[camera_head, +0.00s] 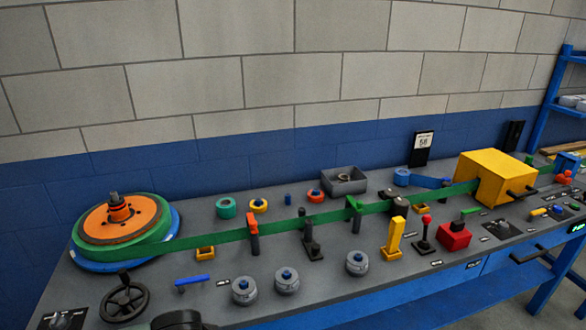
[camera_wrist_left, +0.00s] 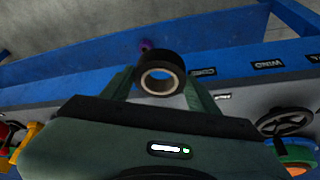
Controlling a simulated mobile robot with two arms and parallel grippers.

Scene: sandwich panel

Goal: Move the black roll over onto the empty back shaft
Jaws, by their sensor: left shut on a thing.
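The black roll (camera_wrist_left: 160,57), a dark ring with a tan core, sits between the two fingers of my left gripper (camera_wrist_left: 159,76) in the left wrist view. The gripper is shut on it, with the blue panel edge behind. In the head view, a dark rounded shape (camera_head: 178,320) shows at the bottom edge; I cannot tell whether it is the roll or my gripper. The empty back shaft (camera_head: 288,199) is a short blue peg in the back row, between the yellow roll (camera_head: 258,205) and the orange roll (camera_head: 316,195). My right gripper is out of view.
A green roll (camera_head: 226,207) stands left in the back row. A green belt (camera_head: 205,240) runs from the orange disc (camera_head: 120,219) past posts to a yellow box (camera_head: 495,178). Grey cylinders (camera_head: 287,281) stand in front of the belt. A black handwheel (camera_head: 125,299) is front left.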

